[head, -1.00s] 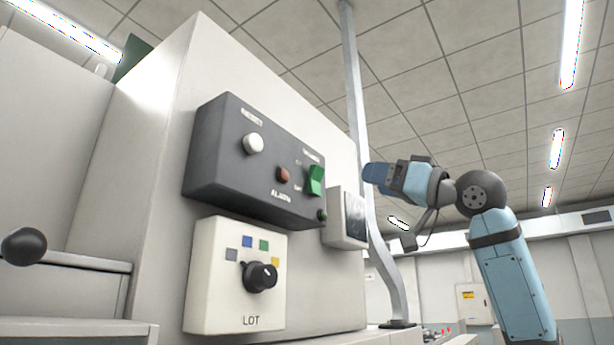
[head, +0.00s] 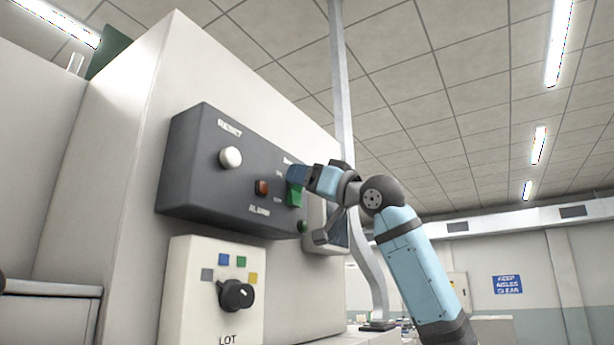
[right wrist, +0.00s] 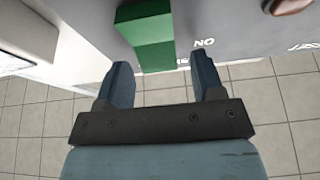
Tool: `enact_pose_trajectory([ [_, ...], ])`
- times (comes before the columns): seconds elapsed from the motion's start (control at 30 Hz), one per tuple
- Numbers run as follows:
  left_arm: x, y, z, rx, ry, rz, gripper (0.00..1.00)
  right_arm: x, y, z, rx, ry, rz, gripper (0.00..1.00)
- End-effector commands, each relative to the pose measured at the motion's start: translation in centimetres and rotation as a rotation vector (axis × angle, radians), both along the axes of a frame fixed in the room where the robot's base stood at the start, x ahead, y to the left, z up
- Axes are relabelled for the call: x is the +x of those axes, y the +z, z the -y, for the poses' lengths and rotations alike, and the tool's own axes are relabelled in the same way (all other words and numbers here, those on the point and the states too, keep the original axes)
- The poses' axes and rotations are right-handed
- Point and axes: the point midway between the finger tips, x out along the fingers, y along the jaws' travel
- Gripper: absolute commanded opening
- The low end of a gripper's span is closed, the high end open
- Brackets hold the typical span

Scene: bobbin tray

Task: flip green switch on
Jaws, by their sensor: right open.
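The green switch (head: 295,194) is a rocker on the right part of the dark grey control box (head: 200,192). In the head view my right gripper (head: 292,173) is at the switch and covers its upper part. In the right wrist view the green switch (right wrist: 147,35) lies just ahead of the two open fingers of my right gripper (right wrist: 165,80), nearer the left finger. The gripper is open with nothing between its fingers. I cannot tell whether a finger touches the switch. My left gripper is not in view.
A white button (head: 231,157) and a small red-brown alarm lamp (head: 262,188) sit on the same box. Below is a white panel with a black LOT knob (head: 236,295). A grey screen unit behind my right arm and a metal pole (head: 345,110) stand close by.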

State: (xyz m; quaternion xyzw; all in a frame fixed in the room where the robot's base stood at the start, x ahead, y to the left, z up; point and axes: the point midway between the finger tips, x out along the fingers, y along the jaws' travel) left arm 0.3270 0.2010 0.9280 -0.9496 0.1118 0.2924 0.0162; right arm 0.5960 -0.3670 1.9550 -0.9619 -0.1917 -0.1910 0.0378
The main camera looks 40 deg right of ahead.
Motion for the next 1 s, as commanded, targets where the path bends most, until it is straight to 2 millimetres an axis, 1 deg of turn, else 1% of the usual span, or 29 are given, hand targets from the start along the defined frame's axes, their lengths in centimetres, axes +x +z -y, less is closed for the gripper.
enact_pose_trajectory([
  [0.17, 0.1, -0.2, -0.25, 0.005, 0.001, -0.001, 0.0, -0.02, -0.01, 0.03, 0.0, 0.0, 0.0, 0.62],
  [0.27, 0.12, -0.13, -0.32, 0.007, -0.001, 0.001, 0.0, -0.02, -0.02, 0.04, 0.0, -0.001, 0.0, 0.41],
  [0.3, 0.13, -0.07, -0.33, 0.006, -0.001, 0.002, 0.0, -0.02, -0.02, 0.04, 0.0, -0.001, 0.0, 0.32],
  [0.4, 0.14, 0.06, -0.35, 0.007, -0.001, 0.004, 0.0, -0.03, -0.02, 0.05, 0.0, -0.001, 0.0, 0.12],
  [0.57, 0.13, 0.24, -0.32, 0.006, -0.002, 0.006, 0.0, 0.01, 0.14, 0.04, -0.006, -0.001, -0.02, 0.12],
  [0.9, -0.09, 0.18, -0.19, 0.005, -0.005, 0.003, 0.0, 0.6, 0.9, -0.2, -0.105, -0.001, -0.261, 0.12],
  [1.0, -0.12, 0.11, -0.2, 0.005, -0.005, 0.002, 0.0, 0.75, 0.89, -0.27, -0.121, 0.0, -0.297, 0.12],
])
